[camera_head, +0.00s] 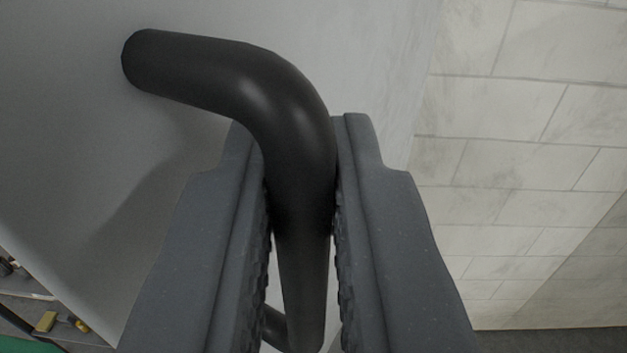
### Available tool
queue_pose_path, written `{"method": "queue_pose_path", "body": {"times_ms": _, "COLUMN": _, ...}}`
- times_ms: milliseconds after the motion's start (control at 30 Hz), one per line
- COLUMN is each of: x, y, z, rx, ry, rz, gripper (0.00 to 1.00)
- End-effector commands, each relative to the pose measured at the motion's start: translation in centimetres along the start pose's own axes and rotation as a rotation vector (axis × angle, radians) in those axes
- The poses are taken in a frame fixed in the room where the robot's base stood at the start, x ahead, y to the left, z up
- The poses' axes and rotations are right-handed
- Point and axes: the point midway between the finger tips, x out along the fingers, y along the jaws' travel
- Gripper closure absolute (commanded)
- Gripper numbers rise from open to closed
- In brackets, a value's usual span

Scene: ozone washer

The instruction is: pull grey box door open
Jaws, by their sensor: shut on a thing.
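A black curved bar handle (285,95) stands out from the grey box door (75,170), a plain light grey panel filling the left and middle of the view. The handle's upper end bends left and meets the panel. My gripper (302,180) is around the straight part of the handle, one dark grey jaw on each side, shut on it. The handle's lower end shows between the jaws near the bottom edge and is partly hidden by them. I cannot tell from this view whether the door stands ajar.
A light tiled wall (500,180) lies to the right, past the panel's right edge. A grey floor strip (560,342) shows at the lower right. At the lower left are a shelf with a small yellow object (46,321) and a green patch.

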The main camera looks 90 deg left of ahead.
Motion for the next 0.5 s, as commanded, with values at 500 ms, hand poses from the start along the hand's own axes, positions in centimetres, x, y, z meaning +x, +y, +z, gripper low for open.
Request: {"method": "queue_pose_path", "body": {"times_ms": 500, "x": 0.34, "y": -0.01, "z": 0.05, "rx": 0.001, "ry": -0.001, "rz": -0.008, "gripper": 0.70}}
